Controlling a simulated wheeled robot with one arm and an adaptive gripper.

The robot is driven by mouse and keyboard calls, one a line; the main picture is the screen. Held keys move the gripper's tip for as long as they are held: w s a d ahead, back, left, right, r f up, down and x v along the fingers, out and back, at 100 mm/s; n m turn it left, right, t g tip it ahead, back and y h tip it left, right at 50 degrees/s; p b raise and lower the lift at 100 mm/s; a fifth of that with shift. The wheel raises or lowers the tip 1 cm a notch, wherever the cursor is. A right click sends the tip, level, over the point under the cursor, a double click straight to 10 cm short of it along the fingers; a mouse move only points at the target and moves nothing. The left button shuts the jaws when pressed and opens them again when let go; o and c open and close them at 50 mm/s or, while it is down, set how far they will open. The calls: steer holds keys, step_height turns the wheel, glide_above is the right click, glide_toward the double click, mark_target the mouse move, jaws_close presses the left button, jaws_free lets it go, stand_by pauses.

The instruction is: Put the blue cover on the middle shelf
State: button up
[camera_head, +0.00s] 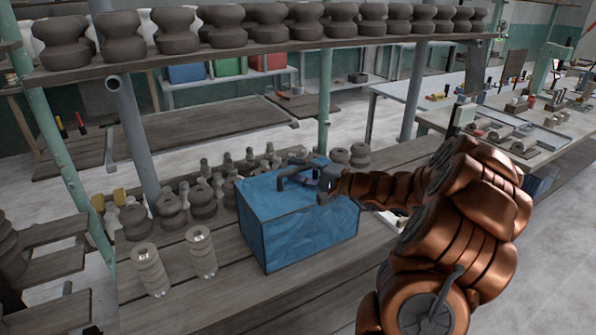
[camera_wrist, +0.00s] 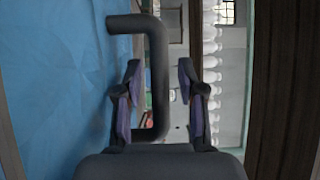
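The blue cover (camera_head: 295,222) is a box-like block with a dark bent handle (camera_head: 290,172) on top. It stands upright on a wooden plank shelf (camera_head: 225,295) below the upper shelf of dark pots. My gripper (camera_head: 312,180) is at the handle, reaching in from the right. In the wrist view, the cover's blue face (camera_wrist: 55,80) fills the left side. The handle (camera_wrist: 160,75) runs between the two fingers of my gripper (camera_wrist: 160,85), with gaps visible on both sides. The fingers are apart and do not appear to grip it.
Several dark turned pieces (camera_head: 203,200) stand close behind and left of the cover. Two pale ribbed cylinders (camera_head: 201,251) stand at its left front. The upper shelf (camera_head: 255,53), full of dark pots, hangs above. Green posts (camera_head: 324,100) rise behind. Planks right of the cover look clear.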

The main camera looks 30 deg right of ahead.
steer(key=shift+r, duration=0.2)
steer(key=b+v, duration=0.2)
steer(key=v, duration=1)
stand_by(0.4)
